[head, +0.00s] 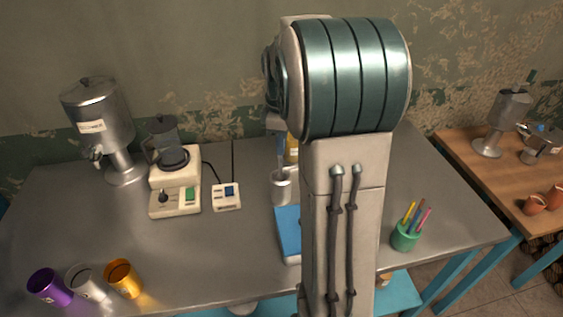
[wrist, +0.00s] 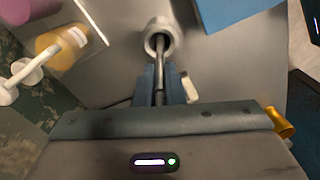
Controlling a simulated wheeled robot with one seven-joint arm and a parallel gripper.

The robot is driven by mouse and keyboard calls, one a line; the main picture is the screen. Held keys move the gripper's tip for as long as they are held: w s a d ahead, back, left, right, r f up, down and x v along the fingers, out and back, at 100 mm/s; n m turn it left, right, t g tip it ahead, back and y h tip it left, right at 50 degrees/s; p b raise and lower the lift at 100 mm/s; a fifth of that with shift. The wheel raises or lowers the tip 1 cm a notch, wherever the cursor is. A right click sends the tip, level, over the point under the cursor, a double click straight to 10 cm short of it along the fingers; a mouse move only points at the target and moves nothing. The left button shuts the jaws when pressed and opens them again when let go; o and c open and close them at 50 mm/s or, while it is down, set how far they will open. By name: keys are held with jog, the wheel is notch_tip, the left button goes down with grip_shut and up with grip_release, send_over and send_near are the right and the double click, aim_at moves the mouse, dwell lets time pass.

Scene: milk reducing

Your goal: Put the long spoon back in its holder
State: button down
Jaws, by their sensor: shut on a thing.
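The long spoon's thin grey handle (wrist: 160,82) is between the two blue fingers of my gripper (wrist: 161,86), which is shut on it. The spoon runs away from the fingers toward the mouth of a pale round holder (wrist: 151,28). Its far end overlaps the dark opening; I cannot tell how deep it reaches. In the head view the holder (head: 281,190) stands upright on the grey table, and my gripper (head: 281,150) is above it, partly hidden by my arm.
A yellow bottle (head: 292,148) stands behind the holder. A blue board (head: 288,222) lies in front, partly behind my arm. A small device (head: 227,201) and a cream machine (head: 175,199) are to the left. A green pen cup (head: 404,238) is to the right.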

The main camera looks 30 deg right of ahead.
aim_at(281, 174)
jog(key=shift+f, duration=3.15)
jog(key=shift+f, duration=0.15)
jog(key=c, duration=1.5)
grip_release()
